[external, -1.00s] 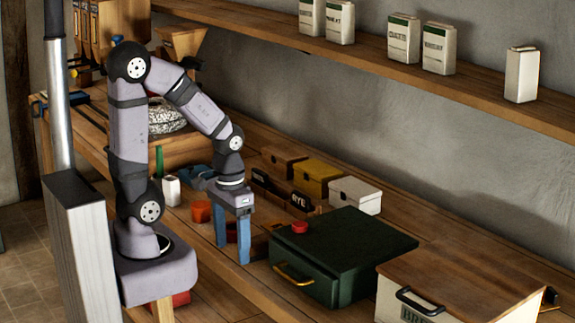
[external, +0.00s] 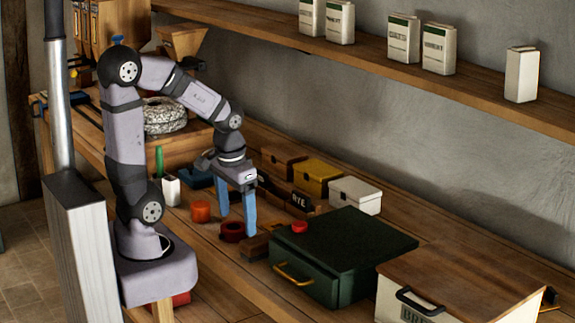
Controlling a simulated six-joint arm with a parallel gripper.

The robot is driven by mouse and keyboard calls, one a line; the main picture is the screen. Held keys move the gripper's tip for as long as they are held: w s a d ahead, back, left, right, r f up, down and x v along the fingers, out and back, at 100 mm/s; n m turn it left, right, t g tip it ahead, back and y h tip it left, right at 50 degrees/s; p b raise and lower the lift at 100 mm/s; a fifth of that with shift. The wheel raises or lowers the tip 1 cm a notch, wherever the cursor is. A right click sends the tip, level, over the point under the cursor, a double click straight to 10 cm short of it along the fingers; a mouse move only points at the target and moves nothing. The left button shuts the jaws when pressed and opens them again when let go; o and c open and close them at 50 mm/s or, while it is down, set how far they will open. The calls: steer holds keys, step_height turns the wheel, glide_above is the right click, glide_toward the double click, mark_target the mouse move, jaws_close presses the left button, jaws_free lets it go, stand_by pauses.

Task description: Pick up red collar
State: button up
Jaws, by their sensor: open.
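A dark red ring-shaped piece (external: 232,232), which looks like the red collar, lies flat on the wooden bench in front of the small brown block. My gripper (external: 237,225) points down with its two blue fingers apart and nothing between them. In the picture its fingertips overlap the area at and just behind the ring; I cannot tell their exact height above the bench.
An orange-red cup (external: 200,211) stands left of the ring, with a white container (external: 171,190) beyond it. A brown block (external: 256,246) lies between ring and green box. Brown, yellow (external: 318,178) and white (external: 355,195) boxes line the back. A cream bin (external: 460,285) stands front right.

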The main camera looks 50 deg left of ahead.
steer(key=w+a+m+t+b, duration=0.15)
steer(key=w+a+t, duration=0.35)
steer(key=w+a, duration=0.5)
steer(key=w+a+m+t+b, duration=0.1)
steer(key=w+a+m+t, duration=0.35)
steer(key=a, duration=0.95)
steer(key=s+d+m+t+h, duration=0.1)
steer(key=s+d+t+h, duration=0.3)
steer(key=s+h, duration=0.7)
steer(key=g, duration=0.1)
glide_toward(234, 231)
steer(key=w, duration=0.3)
steer(key=shift+w+a+y+b, duration=0.15)
steer(key=shift+y+b, duration=0.15)
steer(key=shift+f+g, duration=0.25)
steer(key=shift+p+x, duration=0.3)
steer(key=shift+x, duration=0.5)
steer(key=shift+f+p+x, duration=0.15)
steer(key=shift+p+x, duration=0.5)
steer(key=shift+x, duration=0.8)
steer(key=shift+f+p+x, duration=0.1)
steer(key=shift+p+x, duration=0.5)
steer(key=shift+x, duration=0.85)
steer(key=shift+a, duration=0.1)
